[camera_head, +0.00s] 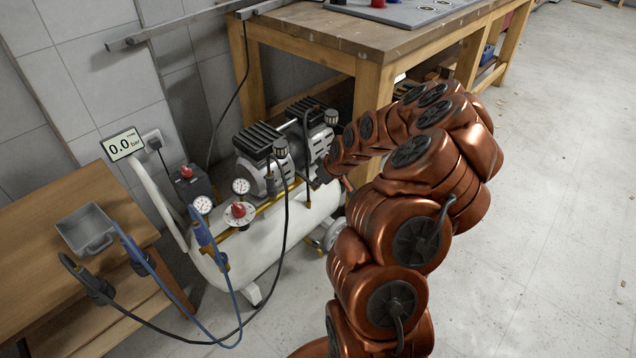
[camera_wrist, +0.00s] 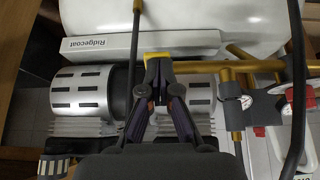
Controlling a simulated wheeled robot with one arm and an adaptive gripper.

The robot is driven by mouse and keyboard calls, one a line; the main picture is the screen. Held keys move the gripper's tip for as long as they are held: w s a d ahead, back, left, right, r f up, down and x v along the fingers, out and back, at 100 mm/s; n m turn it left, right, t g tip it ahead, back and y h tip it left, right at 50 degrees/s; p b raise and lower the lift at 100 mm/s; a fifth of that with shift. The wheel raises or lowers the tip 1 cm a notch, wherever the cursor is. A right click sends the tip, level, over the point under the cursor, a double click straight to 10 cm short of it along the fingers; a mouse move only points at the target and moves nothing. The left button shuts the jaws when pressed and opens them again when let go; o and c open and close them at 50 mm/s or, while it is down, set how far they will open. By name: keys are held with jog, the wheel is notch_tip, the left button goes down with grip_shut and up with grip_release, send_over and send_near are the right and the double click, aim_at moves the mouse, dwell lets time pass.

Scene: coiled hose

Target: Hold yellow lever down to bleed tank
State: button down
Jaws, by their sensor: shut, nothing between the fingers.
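The white tank (camera_head: 262,243) lies under the compressor's silver motor heads, and it also shows in the wrist view (camera_wrist: 200,20). The yellow lever (camera_wrist: 158,57) shows as a small yellow piece right at my fingertips in the wrist view. My gripper (camera_wrist: 160,75) is shut and empty, its tips against or just over the lever; I cannot tell if they touch. In the head view my arm reaches down to the tank's right end, and the lever cannot be made out there.
A black hose crosses the tank's front, and a blue hose (camera_head: 207,238) hangs at its left. Gauges (camera_head: 240,186) and a red knob (camera_head: 239,209) stand on the tank. A wooden workbench (camera_head: 365,45) is behind, a low table (camera_head: 40,235) left. Floor is clear right.

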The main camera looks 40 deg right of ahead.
jog(key=shift+r, duration=1.5)
jog(key=s+r+p, duration=0.1)
jog(key=s+r, duration=0.2)
jog(key=r, duration=0.9)
jog(key=shift+s+d+p, duration=0.15)
jog(key=shift+d+p, duration=0.15)
